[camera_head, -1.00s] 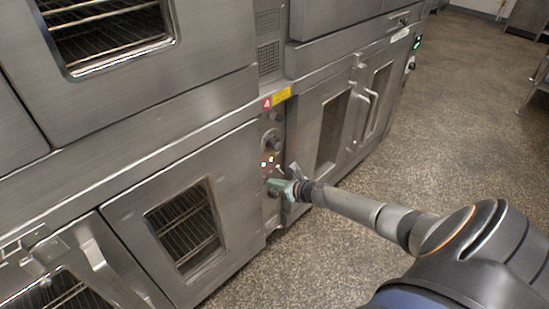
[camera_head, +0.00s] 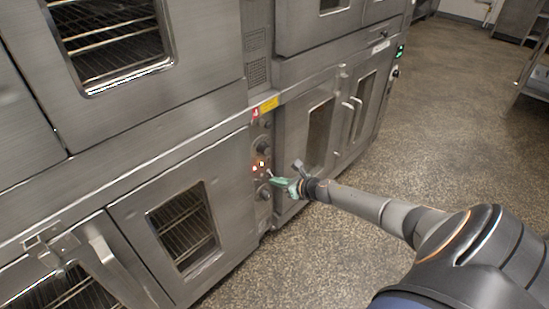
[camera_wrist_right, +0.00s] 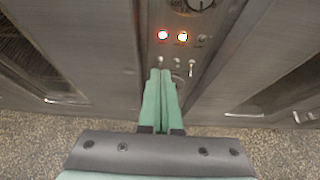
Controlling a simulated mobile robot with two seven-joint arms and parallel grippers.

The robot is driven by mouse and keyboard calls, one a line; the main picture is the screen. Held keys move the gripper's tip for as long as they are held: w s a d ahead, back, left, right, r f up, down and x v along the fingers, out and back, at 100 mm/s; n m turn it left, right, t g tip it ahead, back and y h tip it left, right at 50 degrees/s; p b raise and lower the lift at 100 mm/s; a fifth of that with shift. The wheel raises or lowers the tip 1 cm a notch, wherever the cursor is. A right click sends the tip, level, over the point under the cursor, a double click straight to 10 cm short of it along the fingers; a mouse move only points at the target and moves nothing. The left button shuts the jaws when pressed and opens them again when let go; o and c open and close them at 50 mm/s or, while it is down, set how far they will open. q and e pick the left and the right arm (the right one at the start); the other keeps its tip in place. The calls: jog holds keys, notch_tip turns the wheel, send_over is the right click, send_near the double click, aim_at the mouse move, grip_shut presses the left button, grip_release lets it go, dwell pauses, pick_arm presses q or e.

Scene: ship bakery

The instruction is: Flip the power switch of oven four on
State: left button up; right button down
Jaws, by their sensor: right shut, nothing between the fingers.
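The oven control panel (camera_head: 262,165) is a narrow upright strip between the oven doors, with dark knobs and two lit lamps. In the right wrist view a red lamp (camera_wrist_right: 162,35) and an orange lamp (camera_wrist_right: 183,37) glow. Below them is a row of small metal toggles, with a longer switch lever (camera_wrist_right: 192,67) at the right. My right gripper (camera_head: 273,181), with green fingers, is shut and empty in front of the panel's lower part. Its fingertips (camera_wrist_right: 160,72) appear just below and left of the lever; contact cannot be told. My left gripper is out of view.
A windowed oven door (camera_head: 130,205) is left of the panel. Another oven door with handles (camera_head: 350,103) is right. Open floor (camera_head: 440,130) lies to the right.

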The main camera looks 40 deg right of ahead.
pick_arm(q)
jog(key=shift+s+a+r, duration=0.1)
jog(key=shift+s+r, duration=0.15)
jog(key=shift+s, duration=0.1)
pick_arm(e)
jog(key=shift+s+r, duration=0.45)
